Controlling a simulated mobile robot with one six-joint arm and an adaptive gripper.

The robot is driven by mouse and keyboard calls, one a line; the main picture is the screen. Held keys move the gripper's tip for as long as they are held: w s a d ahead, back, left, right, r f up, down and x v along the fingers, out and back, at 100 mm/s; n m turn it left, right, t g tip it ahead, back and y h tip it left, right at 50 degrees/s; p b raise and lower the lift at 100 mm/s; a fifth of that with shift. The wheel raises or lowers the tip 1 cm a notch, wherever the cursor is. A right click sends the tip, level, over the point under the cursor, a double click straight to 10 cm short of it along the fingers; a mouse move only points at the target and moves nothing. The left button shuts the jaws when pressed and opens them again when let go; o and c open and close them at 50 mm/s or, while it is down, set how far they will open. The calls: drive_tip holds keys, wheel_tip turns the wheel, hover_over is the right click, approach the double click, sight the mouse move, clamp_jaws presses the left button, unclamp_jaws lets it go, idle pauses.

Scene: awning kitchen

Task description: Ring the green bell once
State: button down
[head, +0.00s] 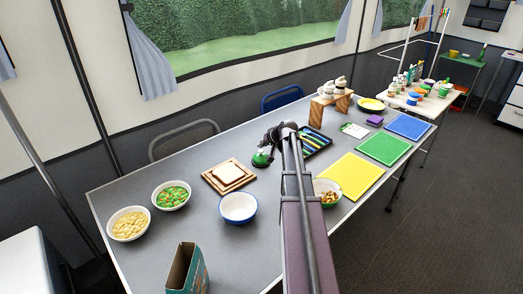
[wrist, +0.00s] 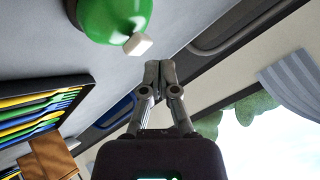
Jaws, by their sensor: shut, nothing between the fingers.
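The green bell (head: 261,159) stands on the grey table, just right of the bread board. In the wrist view the bell (wrist: 112,14) is a rounded green shape cut off by the top edge, with a small white block-like part (wrist: 138,44) on its near side. My gripper (wrist: 159,66) is shut and empty, its fingertips together close beside the white part, with a small gap in the picture. In the head view my gripper (head: 269,144) is close above the bell and partly blends with it. Whether it touches the bell I cannot tell.
A tray of coloured utensils (head: 315,143) lies right of the bell. Yellow (head: 350,176), green (head: 384,149) and blue (head: 408,127) mats lie to the right. Chairs stand behind.

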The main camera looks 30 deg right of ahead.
sight(261, 151)
drive_tip(key=shift+r, duration=0.1)
drive_tip(key=shift+r+p, duration=2.4)
drive_tip(key=shift+p, duration=0.15)
drive_tip(key=s+a+n+g+p, duration=0.2)
drive_tip(key=s+a+g+p, duration=0.1)
drive_tip(key=a, duration=1)
drive_tip(key=s+a+r+n+g+h+p, duration=0.1)
drive_tip(key=s+a+r+n+g+p, duration=0.1)
drive_tip(key=s+a, duration=0.8)
drive_tip(key=s+a+r+n+g+h+p, duration=0.1)
drive_tip(key=s+a+g+p, duration=0.3)
drive_tip(key=s+a, duration=0.6)
drive_tip(key=a+r+n+p, duration=0.1)
drive_tip(key=a, duration=0.3)
drive_tip(key=shift+r, duration=0.25)
drive_tip(key=shift+s, duration=0.1)
